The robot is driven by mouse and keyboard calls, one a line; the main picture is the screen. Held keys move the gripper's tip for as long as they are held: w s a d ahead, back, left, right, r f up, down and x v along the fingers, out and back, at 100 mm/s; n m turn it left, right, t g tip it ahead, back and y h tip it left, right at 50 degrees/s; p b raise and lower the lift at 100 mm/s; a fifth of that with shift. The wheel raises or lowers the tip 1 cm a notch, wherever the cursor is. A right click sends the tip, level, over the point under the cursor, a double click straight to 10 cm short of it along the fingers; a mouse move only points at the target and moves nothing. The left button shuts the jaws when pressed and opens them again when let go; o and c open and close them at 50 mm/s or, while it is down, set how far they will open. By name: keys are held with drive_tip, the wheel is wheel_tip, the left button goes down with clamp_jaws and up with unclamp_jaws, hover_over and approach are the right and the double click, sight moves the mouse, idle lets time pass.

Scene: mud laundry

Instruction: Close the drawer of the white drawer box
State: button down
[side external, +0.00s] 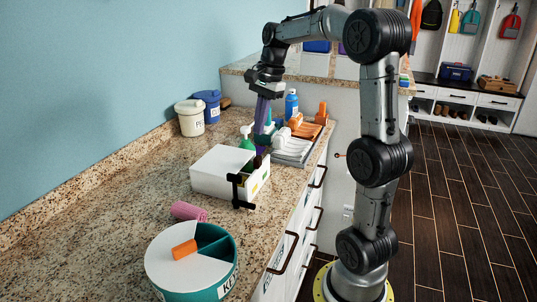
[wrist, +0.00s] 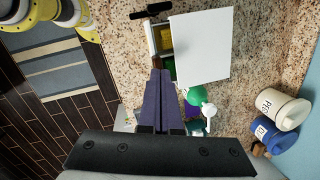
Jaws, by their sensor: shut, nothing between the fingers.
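The white drawer box (side external: 222,168) sits on the granite counter; its white top (wrist: 203,47) fills the upper middle of the wrist view. Its drawer (side external: 256,182) stands partly pulled out toward the counter's front edge. Yellow and green contents show inside the drawer (wrist: 152,45) in the wrist view. A black handle (side external: 238,191) is on the drawer's front. My gripper (side external: 262,151) points down at the far side of the drawer, with its purple fingers shut and empty. In the wrist view the fingertips (wrist: 160,72) are close to the drawer's side; contact cannot be told.
A green-topped bottle (side external: 246,138) and a tray (side external: 290,160) of white and orange items stand beyond the box. White (side external: 190,120) and blue (side external: 208,106) canisters are by the wall. A pink roll (side external: 189,211) and teal round container (side external: 205,285) are nearer.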

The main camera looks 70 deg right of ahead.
drive_tip(key=s+d+m+t, duration=0.1)
drive_tip(key=s+m+t, duration=0.1)
drive_tip(key=s+m, duration=1.05)
drive_tip(key=w+f+m, duration=0.2)
drive_tip(key=w+f, duration=0.7)
drive_tip(key=w, duration=0.1)
drive_tip(key=shift+w+d+f+h, duration=0.15)
drive_tip(key=shift+w+f+h, duration=0.15)
drive_tip(key=shift+h, duration=0.1)
drive_tip(key=shift+m, duration=0.25)
drive_tip(key=shift+w, duration=2.35)
